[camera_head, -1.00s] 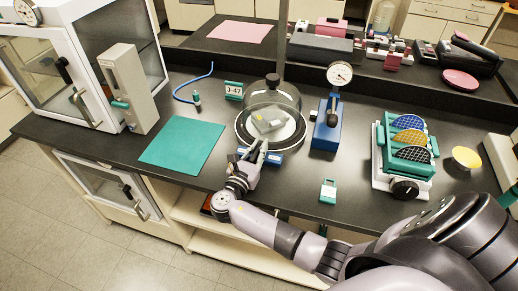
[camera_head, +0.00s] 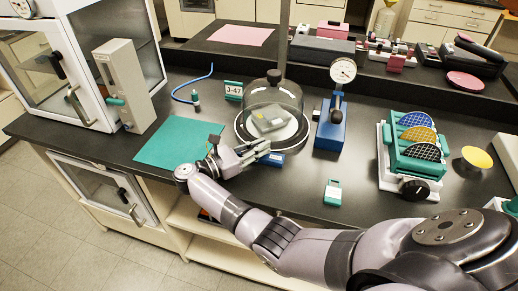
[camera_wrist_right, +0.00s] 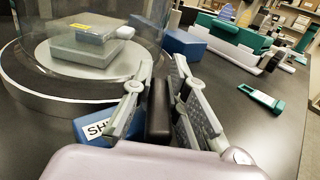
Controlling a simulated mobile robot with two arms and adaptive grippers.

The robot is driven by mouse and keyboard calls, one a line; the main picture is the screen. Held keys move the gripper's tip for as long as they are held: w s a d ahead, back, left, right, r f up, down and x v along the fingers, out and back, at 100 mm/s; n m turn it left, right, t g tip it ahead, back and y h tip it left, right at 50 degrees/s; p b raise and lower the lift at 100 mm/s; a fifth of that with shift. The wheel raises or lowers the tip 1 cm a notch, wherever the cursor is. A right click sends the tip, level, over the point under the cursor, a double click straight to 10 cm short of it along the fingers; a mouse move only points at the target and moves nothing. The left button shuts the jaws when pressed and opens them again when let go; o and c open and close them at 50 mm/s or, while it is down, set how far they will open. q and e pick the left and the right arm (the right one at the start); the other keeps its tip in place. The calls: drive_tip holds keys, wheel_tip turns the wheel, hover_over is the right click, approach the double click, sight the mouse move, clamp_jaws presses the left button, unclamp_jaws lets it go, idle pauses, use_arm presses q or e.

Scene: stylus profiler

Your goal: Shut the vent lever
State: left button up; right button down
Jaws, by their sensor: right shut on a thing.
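The glass bell jar (camera_head: 272,98) with a black knob stands on a round base at the middle of the bench. A grey box (camera_head: 270,119) sits under it. A blue block (camera_head: 274,159) is at the front of the base; its label, partly covered, begins "SH" in the wrist view (camera_wrist_right: 93,130). My right gripper (camera_head: 264,150) is low in front of the jar. In the wrist view its fingers (camera_wrist_right: 162,72) are closed on a black upright handle (camera_wrist_right: 159,108), apparently the vent lever. The lever is not clearly visible in the head view. My left gripper is out of view.
A teal mat (camera_head: 178,142) lies left of the gripper. A blue dial gauge stand (camera_head: 331,124) is close on the jar's right.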

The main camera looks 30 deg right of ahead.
drive_tip(key=shift+r, duration=0.1)
idle(0.3)
drive_tip(key=c, duration=1.6)
unclamp_jaws()
drive_tip(key=shift+o, duration=0.2)
drive_tip(key=a, duration=0.7)
drive_tip(key=shift+a, duration=0.25)
